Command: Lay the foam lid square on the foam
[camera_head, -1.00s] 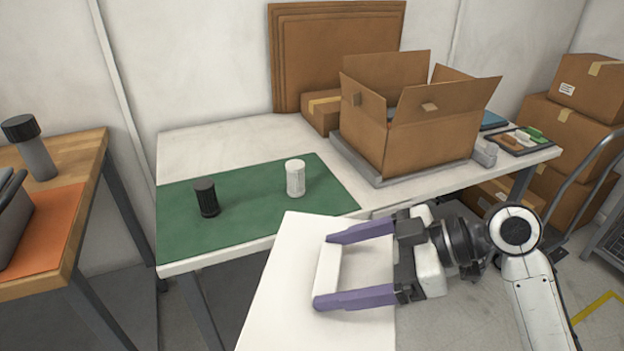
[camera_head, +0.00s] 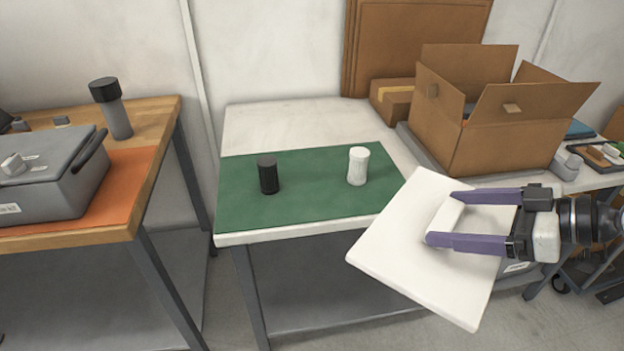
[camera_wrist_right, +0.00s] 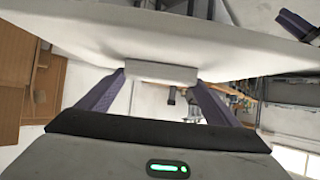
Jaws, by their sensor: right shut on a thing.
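The foam lid is a flat white slab (camera_head: 400,245) with a raised white grip block (camera_head: 445,222) on top. My right gripper (camera_head: 436,217), with purple fingers, is shut on the grip block and holds the lid in the air in front of the table. The lid is turned relative to the table edge. In the right wrist view the lid (camera_wrist_right: 200,35) spans the top, its block between the fingers. The open cardboard box (camera_head: 480,140) stands at the back right; its inside is mostly hidden, so I cannot see any foam there.
A green mat (camera_head: 310,200) on the white table carries a black cylinder (camera_head: 268,175) and a white cylinder (camera_head: 358,166). A wooden bench (camera_head: 165,110) at left holds a grey case (camera_head: 60,185) on an orange mat. A floor gap separates bench and table.

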